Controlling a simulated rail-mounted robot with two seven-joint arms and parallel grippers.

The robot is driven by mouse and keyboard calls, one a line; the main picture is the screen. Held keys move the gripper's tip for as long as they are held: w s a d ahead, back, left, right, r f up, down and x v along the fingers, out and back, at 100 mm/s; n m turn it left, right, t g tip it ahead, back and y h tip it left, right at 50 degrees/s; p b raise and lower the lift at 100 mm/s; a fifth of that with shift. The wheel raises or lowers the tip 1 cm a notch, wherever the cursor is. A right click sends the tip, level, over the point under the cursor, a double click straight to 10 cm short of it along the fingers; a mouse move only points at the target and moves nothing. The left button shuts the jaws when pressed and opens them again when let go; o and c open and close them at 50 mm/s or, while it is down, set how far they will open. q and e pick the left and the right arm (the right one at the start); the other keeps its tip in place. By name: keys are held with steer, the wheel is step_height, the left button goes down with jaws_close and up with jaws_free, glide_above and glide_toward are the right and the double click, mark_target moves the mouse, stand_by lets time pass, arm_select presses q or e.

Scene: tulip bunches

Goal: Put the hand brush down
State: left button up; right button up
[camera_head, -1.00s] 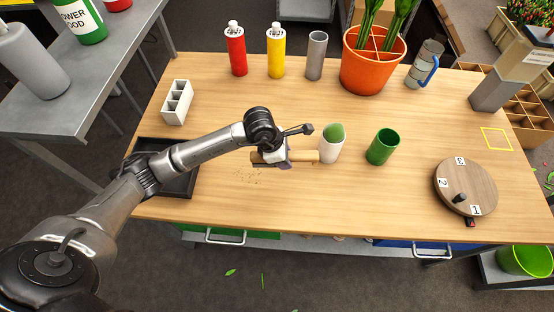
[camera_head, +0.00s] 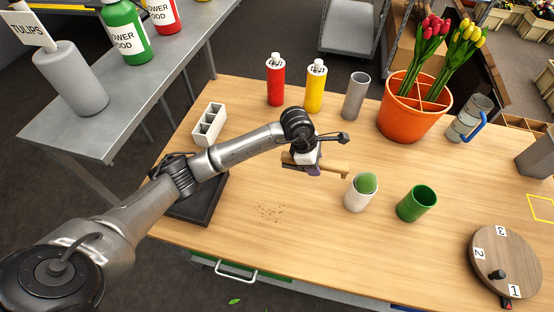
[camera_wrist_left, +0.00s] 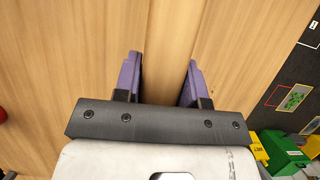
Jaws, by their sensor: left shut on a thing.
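The hand brush (camera_head: 333,170) has a pale wooden handle. My left gripper (camera_head: 308,162) is shut on it, over the table behind the crumbs. The handle reaches out to the right, close behind the white cup in the picture; its height above the table is hard to tell. In the left wrist view a wooden strip of the brush (camera_wrist_left: 171,50) runs between the purple fingers (camera_wrist_left: 160,85). The bristles cannot be made out. My right gripper is not in view.
Crumbs (camera_head: 268,213) lie on the wooden table (camera_head: 320,240). A white cup (camera_head: 355,198) with a green top and a green cup (camera_head: 416,205) stand front right. Red (camera_head: 275,85) and yellow (camera_head: 314,90) bottles, a grey cylinder (camera_head: 355,98) and an orange pot (camera_head: 408,120) stand behind. A black tray (camera_head: 205,205) lies left.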

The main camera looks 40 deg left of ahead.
arm_select(q)
steer(key=a+f, duration=0.2)
steer(key=a, duration=0.2)
steer(key=a+f+b, duration=0.1)
steer(key=a+f, duration=0.1)
steer(key=a, duration=0.2)
steer(key=a+f, duration=0.2)
steer(key=a, duration=0.2)
steer(key=shift+w+a+f+b, duration=0.1)
steer(key=shift+w+f+b, duration=0.15)
steer(key=shift+f+b, duration=0.5)
steer(key=shift+f, duration=1.65)
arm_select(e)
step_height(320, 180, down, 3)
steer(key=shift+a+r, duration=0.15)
arm_select(q)
steer(key=shift+f, duration=0.2)
steer(key=o, duration=0.9)
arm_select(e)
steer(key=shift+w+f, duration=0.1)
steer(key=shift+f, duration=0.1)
arm_select(q)
steer(key=shift+r, duration=0.1)
